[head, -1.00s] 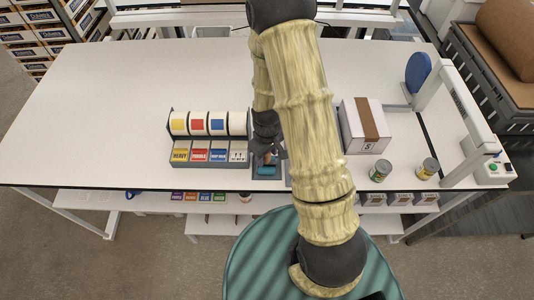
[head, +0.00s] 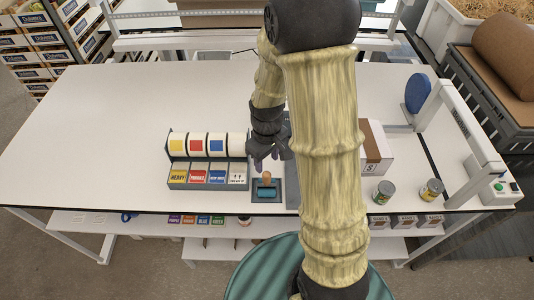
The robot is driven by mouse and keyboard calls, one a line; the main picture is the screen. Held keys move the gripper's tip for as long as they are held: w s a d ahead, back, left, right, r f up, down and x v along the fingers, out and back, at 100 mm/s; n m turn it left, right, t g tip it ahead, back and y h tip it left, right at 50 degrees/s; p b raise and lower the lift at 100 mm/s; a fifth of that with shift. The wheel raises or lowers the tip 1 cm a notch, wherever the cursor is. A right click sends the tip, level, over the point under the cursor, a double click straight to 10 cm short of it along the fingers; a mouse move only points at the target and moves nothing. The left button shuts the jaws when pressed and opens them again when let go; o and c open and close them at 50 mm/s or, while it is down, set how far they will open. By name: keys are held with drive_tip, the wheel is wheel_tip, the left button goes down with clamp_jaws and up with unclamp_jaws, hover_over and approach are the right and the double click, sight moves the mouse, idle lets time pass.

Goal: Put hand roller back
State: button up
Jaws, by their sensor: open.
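The hand roller (head: 267,187) has a teal roll and a tan handle knob. It sits on a small dark tray (head: 258,197) near the front edge of the table, just right of the label dispenser. My gripper (head: 265,164) is open and empty, a little above and behind the roller, apart from it. My arm hides part of the table to the right of the tray.
A label dispenser (head: 207,175) with several coloured label rolls stands left of the tray. A cardboard-topped box (head: 377,155), two cans (head: 384,190) and a white arched machine (head: 462,120) with a blue disc stand right. The left half of the white table (head: 100,140) is clear.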

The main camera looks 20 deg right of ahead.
drive_tip(key=shift+r, duration=1.55)
drive_tip(key=s+r+m+t, duration=0.2)
drive_tip(key=s+r+m, duration=0.2)
drive_tip(key=s, duration=0.3)
drive_tip(key=shift+s+r+m+t, duration=0.3)
drive_tip(key=shift+s+r+m, duration=0.05)
drive_tip(key=shift+m, duration=0.35)
drive_tip(key=shift+b, duration=0.3)
drive_tip(key=b+x, duration=0.3)
drive_tip(key=shift+s, duration=0.3)
